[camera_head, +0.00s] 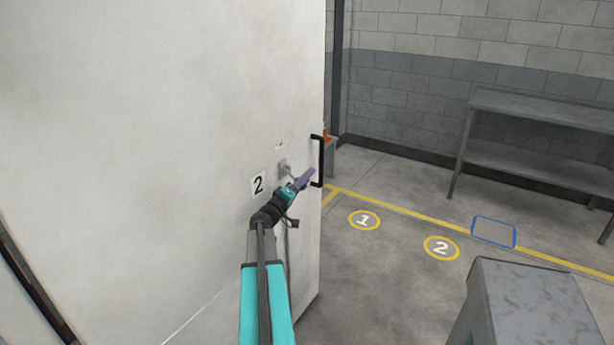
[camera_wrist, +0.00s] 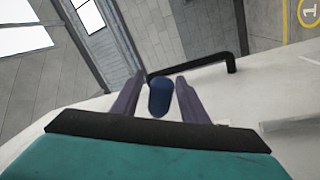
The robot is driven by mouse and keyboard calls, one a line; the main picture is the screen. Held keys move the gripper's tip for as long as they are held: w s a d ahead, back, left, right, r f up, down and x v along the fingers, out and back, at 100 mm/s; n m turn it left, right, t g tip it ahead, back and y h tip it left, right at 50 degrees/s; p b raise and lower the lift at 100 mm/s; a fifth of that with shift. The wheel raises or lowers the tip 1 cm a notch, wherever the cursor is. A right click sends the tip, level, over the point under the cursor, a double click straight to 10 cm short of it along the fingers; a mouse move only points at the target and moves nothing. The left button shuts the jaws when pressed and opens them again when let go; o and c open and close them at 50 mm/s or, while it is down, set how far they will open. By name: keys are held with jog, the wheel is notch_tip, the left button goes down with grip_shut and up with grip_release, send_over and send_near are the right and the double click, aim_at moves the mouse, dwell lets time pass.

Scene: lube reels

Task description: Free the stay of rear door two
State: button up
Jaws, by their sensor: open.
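The white door (camera_head: 150,130) bears a "2" label (camera_head: 258,184) and stands across the left of the head view. A black bar handle (camera_head: 321,160) is at its right edge; the handle also shows in the wrist view (camera_wrist: 205,66). My gripper (camera_head: 309,176), with purple fingers, is just left of this handle, close to the door face. In the wrist view its fingers are apart (camera_wrist: 160,78), with a dark blue rounded grip (camera_wrist: 158,100) between them. I see gaps on both sides of the grip. What the grip is fixed to is hidden. A small grey bracket (camera_head: 284,168) is on the door.
A grey block (camera_head: 530,300) stands at the front right. A grey shelf bench (camera_head: 540,110) is by the back wall. Yellow floor circles "1" (camera_head: 364,220) and "2" (camera_head: 441,248) and a blue-edged square (camera_head: 494,232) mark open floor right of the door.

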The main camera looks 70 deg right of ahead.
jog(key=shift+s+d+r, duration=0.1)
jog(key=shift+s+d, duration=0.05)
jog(key=shift+d, duration=0.3)
jog(key=shift+c, duration=0.2)
grip_shut()
jog(key=shift+s+d, duration=0.1)
